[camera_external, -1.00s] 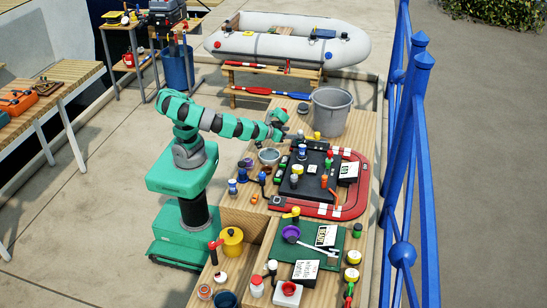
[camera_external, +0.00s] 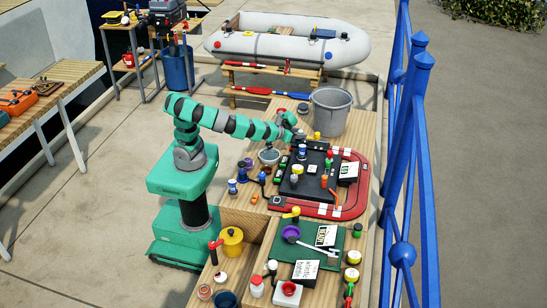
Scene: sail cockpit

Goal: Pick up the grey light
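My gripper (camera_external: 298,137) is at the end of the green arm, over the wooden bench near the upper left edge of the black panel (camera_external: 310,178). The fingers are too small to tell whether they are open or hold anything. I cannot make out the grey light for certain. A small dark grey round item (camera_external: 303,108) stands on the bench beyond the gripper, left of the grey bucket. Small parts close to the gripper are partly hidden by the arm.
The grey bucket (camera_external: 331,112) stands behind the gripper. A blue railing (camera_external: 402,160) runs along the right side.

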